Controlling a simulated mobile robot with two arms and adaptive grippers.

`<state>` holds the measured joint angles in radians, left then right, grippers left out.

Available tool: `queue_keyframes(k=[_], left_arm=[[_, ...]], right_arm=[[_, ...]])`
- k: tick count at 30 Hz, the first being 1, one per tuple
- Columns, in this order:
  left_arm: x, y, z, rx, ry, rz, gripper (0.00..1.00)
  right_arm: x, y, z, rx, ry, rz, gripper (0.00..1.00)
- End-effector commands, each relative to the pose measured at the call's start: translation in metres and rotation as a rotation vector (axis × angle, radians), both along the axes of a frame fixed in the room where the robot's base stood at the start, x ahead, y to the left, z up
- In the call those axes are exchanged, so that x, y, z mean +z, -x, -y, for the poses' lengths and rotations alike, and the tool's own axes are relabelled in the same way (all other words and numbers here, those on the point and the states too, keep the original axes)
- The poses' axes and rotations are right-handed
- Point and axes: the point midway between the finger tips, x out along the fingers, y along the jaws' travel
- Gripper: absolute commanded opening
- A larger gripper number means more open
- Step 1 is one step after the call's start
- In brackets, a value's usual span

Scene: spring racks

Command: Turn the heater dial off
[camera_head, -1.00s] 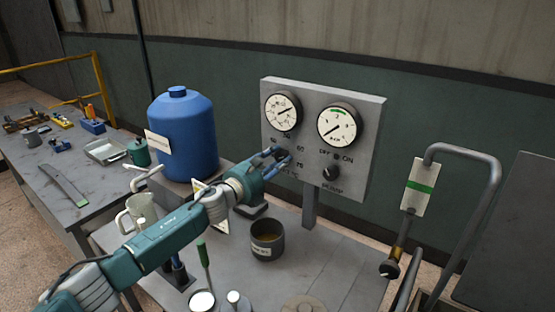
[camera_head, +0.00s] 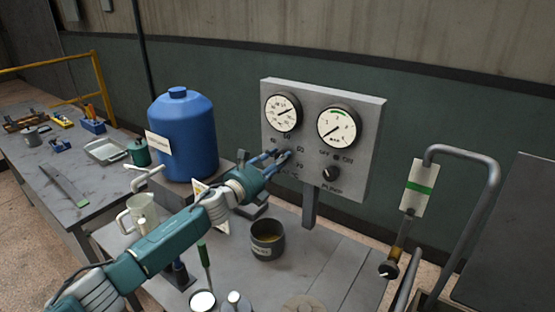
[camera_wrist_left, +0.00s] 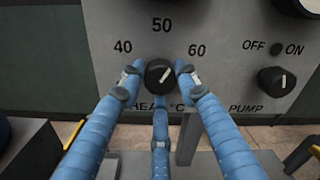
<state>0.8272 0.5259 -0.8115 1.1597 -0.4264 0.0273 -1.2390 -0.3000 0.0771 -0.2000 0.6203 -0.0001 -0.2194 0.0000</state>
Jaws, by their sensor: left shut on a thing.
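The heater dial (camera_wrist_left: 159,73) is a round black knob with a white pointer mark, on a grey panel (camera_head: 362,105). In the left wrist view its mark tilts up to the right, between the printed 50 and 60. My left gripper (camera_head: 281,158) is at the panel, its blue fingers around the dial; in the left wrist view the gripper (camera_wrist_left: 160,82) has a fingertip on each side and one below. It is shut on the dial. The fingers mostly hide the dial in the head view and cover part of the lettering under it. My right gripper is not in view.
The pump knob (camera_head: 330,173) sits right of the dial, below two gauges. A blue drum (camera_head: 183,130) stands left of the panel. A dark cup (camera_head: 267,241) is on the table below. A bent grey pipe (camera_head: 482,205) rises at the right.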

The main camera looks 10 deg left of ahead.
Motion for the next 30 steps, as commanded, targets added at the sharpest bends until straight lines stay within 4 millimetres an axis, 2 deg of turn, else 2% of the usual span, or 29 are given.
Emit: queue_keyframes(k=[30], left_arm=[[0.003, -0.001, -0.002, 0.003, 0.898, -0.364, 0.06]], right_arm=[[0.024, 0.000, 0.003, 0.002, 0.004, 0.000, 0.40]])
